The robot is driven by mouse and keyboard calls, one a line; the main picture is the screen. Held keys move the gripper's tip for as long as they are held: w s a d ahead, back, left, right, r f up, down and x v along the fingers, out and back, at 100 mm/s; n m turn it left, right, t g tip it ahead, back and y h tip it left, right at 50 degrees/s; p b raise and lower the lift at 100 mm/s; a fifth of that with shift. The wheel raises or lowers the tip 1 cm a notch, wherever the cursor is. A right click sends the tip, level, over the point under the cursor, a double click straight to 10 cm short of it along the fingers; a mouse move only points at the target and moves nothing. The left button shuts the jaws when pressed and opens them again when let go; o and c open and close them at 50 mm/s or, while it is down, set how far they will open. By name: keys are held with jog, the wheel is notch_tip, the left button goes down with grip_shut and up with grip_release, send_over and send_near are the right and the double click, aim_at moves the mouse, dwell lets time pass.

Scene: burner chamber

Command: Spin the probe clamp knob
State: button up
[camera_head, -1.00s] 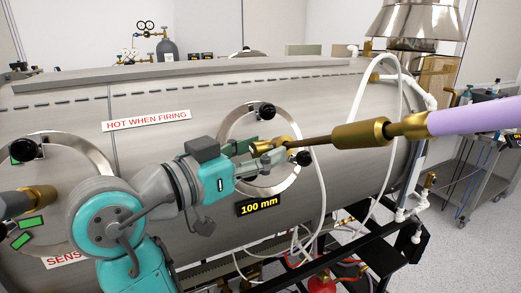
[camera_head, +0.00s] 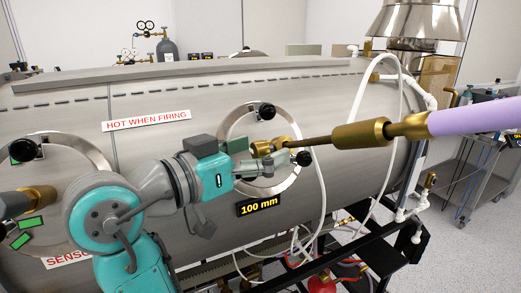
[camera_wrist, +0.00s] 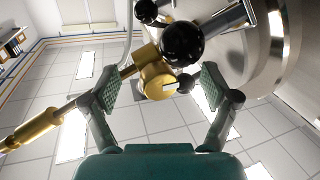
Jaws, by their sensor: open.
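A black ball knob (camera_head: 303,158) sits on the right of the round port with the brass probe fitting (camera_head: 270,144). It appears large at the top of the wrist view (camera_wrist: 182,44). A second black knob (camera_head: 267,111) is at the top of the port's ring; I cannot tell for certain which is the probe clamp knob. A brass and steel probe (camera_head: 360,135) with a lilac handle runs right from the port. My gripper (camera_head: 265,155) is open at the fitting. In the wrist view its pads (camera_wrist: 160,88) stand either side of the brass end, with the large knob beyond them.
The steel chamber (camera_head: 345,95) fills the space behind my arm. A 100 mm display (camera_head: 260,204) is below the port. A white hose (camera_head: 360,90) loops at the right, above pipes and a frame. A trolley (camera_head: 480,170) stands farther right.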

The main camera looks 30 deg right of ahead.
aim_at(255, 153)
jog(key=shift+v, duration=2.95)
jog(key=shift+s, duration=0.1)
